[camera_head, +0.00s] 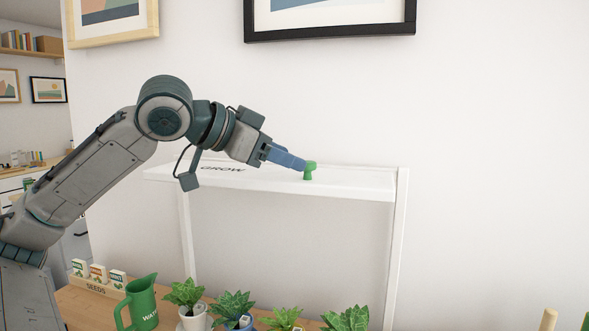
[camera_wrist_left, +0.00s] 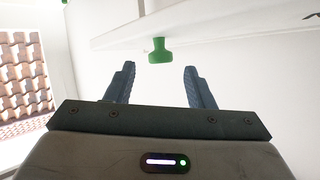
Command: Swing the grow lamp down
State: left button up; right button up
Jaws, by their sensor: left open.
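The grow lamp (camera_head: 350,184) is a white flat panel marked "GROW", held up between white posts above the plants. A green knob-like handle (camera_head: 310,171) sits at its front edge. The handle also shows in the left wrist view (camera_wrist_left: 160,50), ahead of the fingers and between their lines. My left gripper (camera_head: 303,165) is at the handle in the head view; its blue fingers are open in the left wrist view (camera_wrist_left: 160,82), with a gap between them and the handle. Contact is not visible. My right gripper is in neither view.
Potted plants (camera_head: 235,307) stand in a row under the lamp. A green watering can (camera_head: 140,303) and a seed box (camera_head: 98,280) are at the left of the wooden desk. A white post (camera_head: 398,250) stands at the right. Framed pictures (camera_head: 330,18) hang above.

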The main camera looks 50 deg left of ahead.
pick_arm(q)
jog(key=b+v, duration=0.1)
jog(key=v, duration=0.5)
jog(key=shift+s, duration=0.35)
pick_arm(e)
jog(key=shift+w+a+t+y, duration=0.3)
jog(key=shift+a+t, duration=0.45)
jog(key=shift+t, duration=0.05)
pick_arm(q)
jog(key=shift+r, duration=0.1)
